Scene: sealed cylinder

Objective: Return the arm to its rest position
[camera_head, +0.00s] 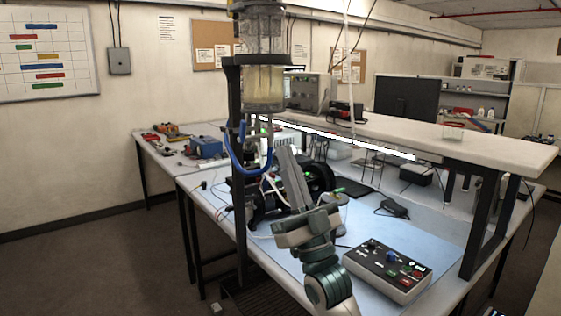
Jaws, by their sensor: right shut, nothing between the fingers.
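My right arm comes in from the bottom centre, and its gripper (287,158) points up and away over the workbench (440,225). The fingers are together with nothing seen between them. A clear cylinder with yellowish contents (263,84) hangs upright in a dark stand (232,90), above and to the left of the gripper. The gripper looks apart from it in the picture. My left gripper is not in view.
A control box with buttons (388,268) lies on the blue mat, right of my right arm. A raised shelf (490,150) spans the back of the bench. Dark round equipment (320,178) stands behind the gripper. A side table (165,165) holds tools.

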